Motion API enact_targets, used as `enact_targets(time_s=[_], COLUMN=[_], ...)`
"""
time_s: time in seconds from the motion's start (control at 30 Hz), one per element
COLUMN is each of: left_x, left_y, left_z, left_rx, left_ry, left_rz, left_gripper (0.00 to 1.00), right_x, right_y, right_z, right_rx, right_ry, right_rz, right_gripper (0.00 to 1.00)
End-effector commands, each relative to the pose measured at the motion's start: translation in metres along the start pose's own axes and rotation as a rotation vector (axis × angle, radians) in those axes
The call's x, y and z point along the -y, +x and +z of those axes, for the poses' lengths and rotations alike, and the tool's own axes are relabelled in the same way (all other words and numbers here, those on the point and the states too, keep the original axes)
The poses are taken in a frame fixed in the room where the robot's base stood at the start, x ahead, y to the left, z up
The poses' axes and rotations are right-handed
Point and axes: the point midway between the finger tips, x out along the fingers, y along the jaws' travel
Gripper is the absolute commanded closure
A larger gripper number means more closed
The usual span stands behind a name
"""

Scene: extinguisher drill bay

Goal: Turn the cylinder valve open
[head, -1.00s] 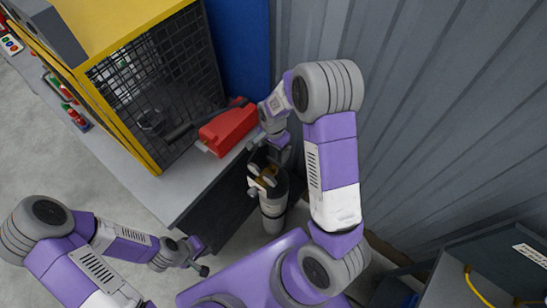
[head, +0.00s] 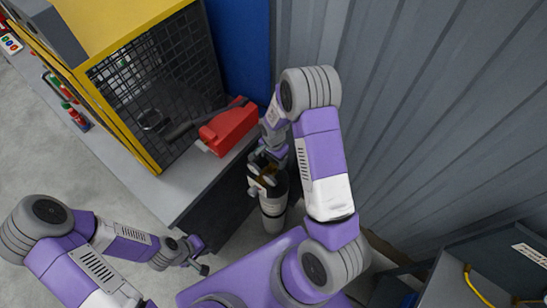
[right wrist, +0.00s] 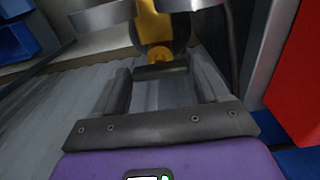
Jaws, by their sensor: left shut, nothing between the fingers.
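The cylinder (head: 273,207), pale with a dark upper part, stands upright on the floor beside the bench. Its valve top (head: 264,178) has light metal parts and a bit of yellow. My right gripper (head: 262,158) is just above and behind the valve top in the head view. In the right wrist view its two fingers (right wrist: 160,85) stand apart, with a dark bar (right wrist: 160,72) and a yellow valve part (right wrist: 155,28) beyond and between the tips. I cannot tell whether they touch it. My left gripper (head: 202,262) is shut and empty, low near the bench's front corner.
A grey bench (head: 160,190) carries a yellow mesh cage (head: 120,50) and a red box-like object (head: 228,127). A corrugated wall (head: 420,110) closes the right side. A dark cart or case (head: 490,235) stands at lower right. Free floor (head: 60,150) lies at left.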

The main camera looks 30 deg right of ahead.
Motion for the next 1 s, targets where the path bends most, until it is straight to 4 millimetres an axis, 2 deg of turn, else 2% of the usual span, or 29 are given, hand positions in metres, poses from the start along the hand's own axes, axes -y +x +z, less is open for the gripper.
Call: enact_targets(time_s=[0.03, 0.2, 0.23, 0.57, 1.0], left_x=[0.000, 0.000, 0.000, 0.002, 0.009], left_y=[0.000, 0.000, 0.000, 0.004, 0.025], left_z=[0.000, 0.000, 0.000, 0.000, -0.001], left_rx=[0.000, 0.000, 0.000, 0.000, 0.000], left_ry=[0.000, 0.000, 0.000, 0.000, 0.000], left_rz=[0.000, 0.000, 0.000, 0.000, 0.000], left_gripper=[1.00, 1.00, 1.00, 1.00, 1.00], right_x=[0.000, 0.000, 0.000, 0.000, 0.001], right_y=[0.000, 0.000, 0.000, 0.001, 0.002], right_z=[0.000, 0.000, 0.000, 0.000, 0.001], right_rx=[0.000, 0.000, 0.000, 0.000, 0.000], right_ry=[0.000, 0.000, 0.000, -0.054, -0.394], right_rz=[0.000, 0.000, 0.000, -0.001, -0.002], right_gripper=[0.34, 0.60, 0.62, 0.62, 0.62])
